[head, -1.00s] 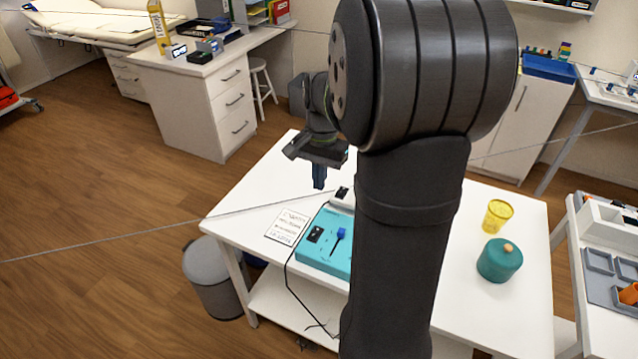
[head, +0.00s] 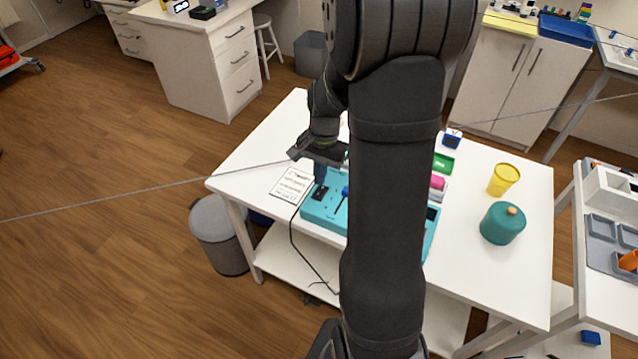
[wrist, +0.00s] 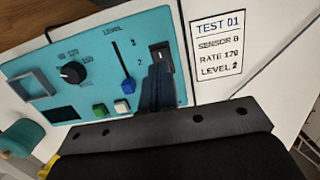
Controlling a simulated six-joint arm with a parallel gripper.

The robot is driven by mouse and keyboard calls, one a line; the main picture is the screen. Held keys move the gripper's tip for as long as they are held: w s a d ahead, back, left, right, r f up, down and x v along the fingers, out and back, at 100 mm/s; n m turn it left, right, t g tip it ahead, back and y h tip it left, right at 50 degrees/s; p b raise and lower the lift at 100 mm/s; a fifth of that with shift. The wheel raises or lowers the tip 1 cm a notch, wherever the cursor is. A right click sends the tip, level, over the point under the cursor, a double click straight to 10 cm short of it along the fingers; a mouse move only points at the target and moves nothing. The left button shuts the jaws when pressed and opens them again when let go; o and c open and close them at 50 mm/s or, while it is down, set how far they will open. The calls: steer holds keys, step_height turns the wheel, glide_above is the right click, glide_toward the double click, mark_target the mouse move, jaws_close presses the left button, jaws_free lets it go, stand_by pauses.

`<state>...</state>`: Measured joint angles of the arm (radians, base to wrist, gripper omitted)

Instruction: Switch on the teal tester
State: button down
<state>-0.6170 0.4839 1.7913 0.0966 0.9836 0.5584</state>
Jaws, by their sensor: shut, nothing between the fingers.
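The teal tester (head: 325,222) lies on the white table, partly hidden behind my arm in the head view. In the wrist view, the teal tester (wrist: 90,45) shows a black knob (wrist: 73,73), a slider with a blue handle (wrist: 127,85), green and white buttons, and a dark rocker switch (wrist: 161,52). My gripper (head: 320,181) is shut and empty, pointing down over the switch end of the panel. In the wrist view, my gripper's fingertips (wrist: 158,70) sit right by the rocker switch and cover its lower side. I cannot tell whether they touch it.
A printed card (wrist: 220,45) reading TEST 01, SENSOR B, LEVEL 2 lies beside the tester. A yellow cup (head: 504,180) and a teal lidded pot (head: 503,223) stand to the right. A dark cable (head: 305,260) hangs over the table's front edge.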

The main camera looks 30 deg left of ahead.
mark_target(319, 193)
steer(key=shift+s+f, duration=0.15)
steer(key=shift+f, duration=0.7)
steer(key=shift+s+f, duration=0.1)
steer(key=shift+f, duration=0.7)
steer(key=shift+s+f+t, duration=0.15)
steer(key=shift+f+t, duration=0.1)
steer(key=shift+t, duration=0.05)
steer(key=shift+w+r, duration=0.1)
steer(key=shift+w, duration=0.8)
steer(key=shift+r, duration=0.1)
